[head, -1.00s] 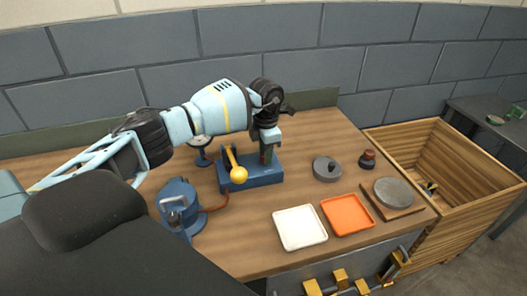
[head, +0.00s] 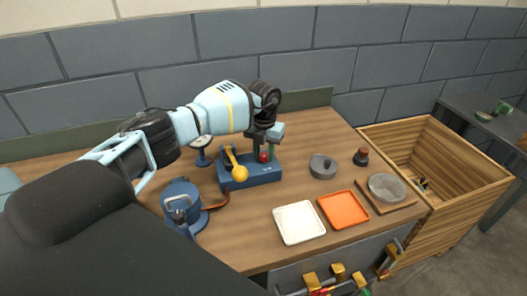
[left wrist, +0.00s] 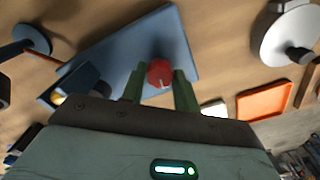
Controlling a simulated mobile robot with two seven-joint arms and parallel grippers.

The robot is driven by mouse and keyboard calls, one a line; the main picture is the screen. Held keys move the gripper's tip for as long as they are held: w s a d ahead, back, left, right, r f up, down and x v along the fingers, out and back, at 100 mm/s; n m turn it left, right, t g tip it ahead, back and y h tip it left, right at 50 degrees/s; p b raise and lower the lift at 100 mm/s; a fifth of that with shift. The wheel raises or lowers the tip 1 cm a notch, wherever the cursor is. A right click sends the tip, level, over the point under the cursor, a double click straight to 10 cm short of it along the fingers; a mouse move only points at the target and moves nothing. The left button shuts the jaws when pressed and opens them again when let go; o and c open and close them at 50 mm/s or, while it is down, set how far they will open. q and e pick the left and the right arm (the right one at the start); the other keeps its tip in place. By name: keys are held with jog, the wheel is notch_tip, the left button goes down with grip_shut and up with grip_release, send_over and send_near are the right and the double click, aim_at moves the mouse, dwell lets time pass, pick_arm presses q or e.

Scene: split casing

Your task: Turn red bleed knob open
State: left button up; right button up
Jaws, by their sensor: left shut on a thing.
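The red bleed knob (head: 264,156) stands on the right part of a blue block (head: 250,175) on the wooden bench. A yellow ball-ended lever (head: 238,171) is on the same block, left of the knob. My left gripper (head: 264,152) points down over the knob, its green fingers on either side of it. In the left wrist view the knob (left wrist: 160,73) sits between the two fingertips (left wrist: 160,82), with a pale mark on its face. The left gripper is shut on the knob. My right gripper is not seen.
A blue pump-like body (head: 182,205) with a brown hose stands left of the block, and a round gauge (head: 202,141) behind. A white tray (head: 299,223), an orange tray (head: 343,209), a grey disc (head: 323,167) and a dark red-topped piece (head: 361,156) lie to the right. A wooden crate (head: 470,185) stands beyond.

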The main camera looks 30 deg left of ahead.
aim_at(264, 154)
pick_arm(q)
jog(key=shift+n, duration=0.5)
jog(key=o, duration=1)
jog(key=shift+c, duration=0.2)
jog(key=shift+r, duration=3.95)
jog(key=shift+f, duration=0.1)
